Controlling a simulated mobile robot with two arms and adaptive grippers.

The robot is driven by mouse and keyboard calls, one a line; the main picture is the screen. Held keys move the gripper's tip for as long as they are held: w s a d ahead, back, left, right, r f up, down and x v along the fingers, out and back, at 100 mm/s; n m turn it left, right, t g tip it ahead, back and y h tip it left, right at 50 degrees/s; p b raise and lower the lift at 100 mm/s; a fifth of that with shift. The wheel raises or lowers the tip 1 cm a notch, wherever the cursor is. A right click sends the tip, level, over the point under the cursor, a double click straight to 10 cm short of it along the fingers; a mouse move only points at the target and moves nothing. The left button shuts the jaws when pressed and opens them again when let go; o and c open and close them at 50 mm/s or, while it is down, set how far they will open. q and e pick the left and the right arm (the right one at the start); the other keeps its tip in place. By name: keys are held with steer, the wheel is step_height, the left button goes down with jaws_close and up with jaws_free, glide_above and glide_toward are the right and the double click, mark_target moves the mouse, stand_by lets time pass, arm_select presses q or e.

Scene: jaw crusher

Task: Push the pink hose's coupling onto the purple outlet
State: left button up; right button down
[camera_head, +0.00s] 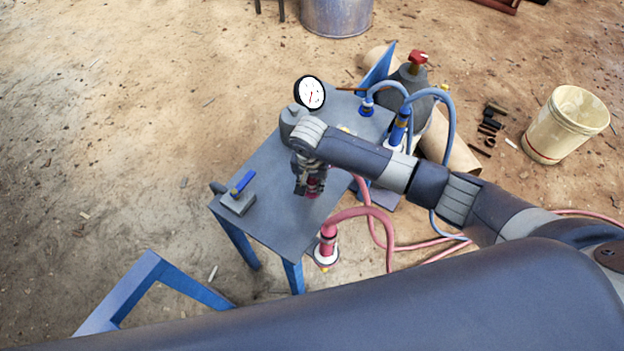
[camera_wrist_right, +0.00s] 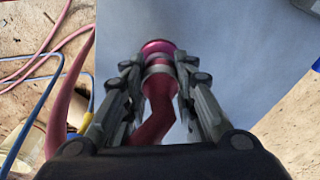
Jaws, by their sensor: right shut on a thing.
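My right gripper (camera_head: 309,190) hangs over the table top in the head view. In the right wrist view its fingers (camera_wrist_right: 159,85) are shut around the pink hose's coupling (camera_wrist_right: 158,68), which has a pale ring. The pink hose (camera_wrist_right: 154,115) runs from it back toward the wrist. A purple-magenta round end (camera_wrist_right: 158,47) shows just beyond the ring. I cannot tell whether this is the coupling's own rim or the purple outlet. No separate purple outlet is clear in the head view, where my arm and gripper hide part of the table. My left gripper is not in view.
The grey table (camera_head: 262,165) carries a blue-handled valve (camera_head: 239,195) and a round gauge (camera_head: 310,92). Another pink hose (camera_head: 350,213) ends at a white-based fitting (camera_head: 327,250) beside the table. Blue hoses (camera_head: 449,120) loop at the right. A bucket (camera_head: 566,125) stands farther right.

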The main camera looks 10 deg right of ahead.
steer(key=shift+f, duration=0.35)
steer(key=c, duration=1.2)
jaws_free()
steer(key=shift+r, duration=0.1)
steer(key=r, duration=0.4)
steer(key=s+r, duration=0.1)
steer(key=r, duration=0.6)
steer(key=shift+s+a+r, duration=0.3)
steer(key=shift+a+r, duration=0.05)
